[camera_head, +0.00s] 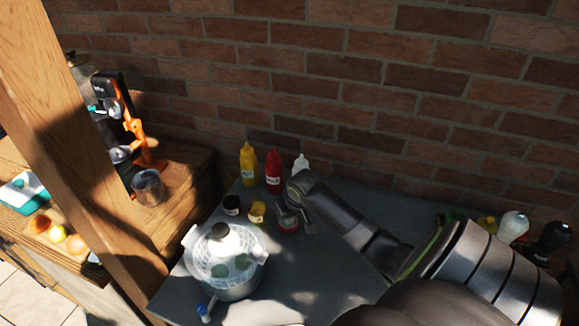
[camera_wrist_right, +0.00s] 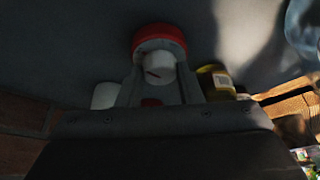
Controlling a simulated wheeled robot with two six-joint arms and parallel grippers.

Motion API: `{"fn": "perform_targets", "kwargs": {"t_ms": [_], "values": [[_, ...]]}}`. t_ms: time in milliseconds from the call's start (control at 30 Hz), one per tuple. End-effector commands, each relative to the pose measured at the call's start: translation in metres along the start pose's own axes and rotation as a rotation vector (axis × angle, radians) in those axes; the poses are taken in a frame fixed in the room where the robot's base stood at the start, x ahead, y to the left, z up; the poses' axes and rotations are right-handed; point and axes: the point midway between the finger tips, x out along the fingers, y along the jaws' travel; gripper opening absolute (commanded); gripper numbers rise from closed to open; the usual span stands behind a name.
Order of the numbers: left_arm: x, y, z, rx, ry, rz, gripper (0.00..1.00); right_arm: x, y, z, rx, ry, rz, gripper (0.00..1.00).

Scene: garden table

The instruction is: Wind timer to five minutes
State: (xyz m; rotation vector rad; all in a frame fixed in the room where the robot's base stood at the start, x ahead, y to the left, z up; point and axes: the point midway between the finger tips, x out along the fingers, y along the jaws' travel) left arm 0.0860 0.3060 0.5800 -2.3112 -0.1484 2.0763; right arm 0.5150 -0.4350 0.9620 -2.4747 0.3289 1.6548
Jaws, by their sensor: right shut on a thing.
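The timer has a red body (camera_head: 289,228) and stands on the grey tabletop in the head view. In the right wrist view its red rim (camera_wrist_right: 158,37) and its pale knob (camera_wrist_right: 160,66) show. My right gripper (camera_head: 292,210) reaches down onto the timer from the right. In the right wrist view its two fingers stand on either side of the pale knob, and the gripper (camera_wrist_right: 160,78) is shut on it. A dark mark shows on the knob, but the dial's reading is too small to tell. My left gripper is in neither view.
A yellow-labelled jar (camera_head: 257,211) and a dark jar (camera_head: 231,204) stand just left of the timer. A pot with a strainer (camera_head: 237,289) is at front left. Yellow (camera_head: 247,166) and red (camera_head: 273,172) bottles stand behind, by the brick wall.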

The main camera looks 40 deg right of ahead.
Motion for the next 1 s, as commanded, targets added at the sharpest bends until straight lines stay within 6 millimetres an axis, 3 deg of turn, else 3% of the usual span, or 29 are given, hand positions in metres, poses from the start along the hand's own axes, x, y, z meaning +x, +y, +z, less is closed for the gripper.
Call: {"fn": "perform_targets", "kwargs": {"t_ms": [367,400,533,833,1000], "values": [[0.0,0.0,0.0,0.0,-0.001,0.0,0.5,0.0,0.0,-0.001,0.001,0.002,0.001,0.1],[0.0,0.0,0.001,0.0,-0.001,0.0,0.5,0.0,0.0,-0.001,0.001,0.002,0.001,0.38],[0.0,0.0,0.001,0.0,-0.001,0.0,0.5,0.0,0.0,-0.001,0.001,0.002,0.001,0.55],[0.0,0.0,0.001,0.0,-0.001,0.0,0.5,-0.001,0.0,0.0,0.001,0.001,0.001,0.55],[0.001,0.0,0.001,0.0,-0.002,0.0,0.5,-0.012,0.001,-0.001,0.0,0.004,0.002,0.55]]}}
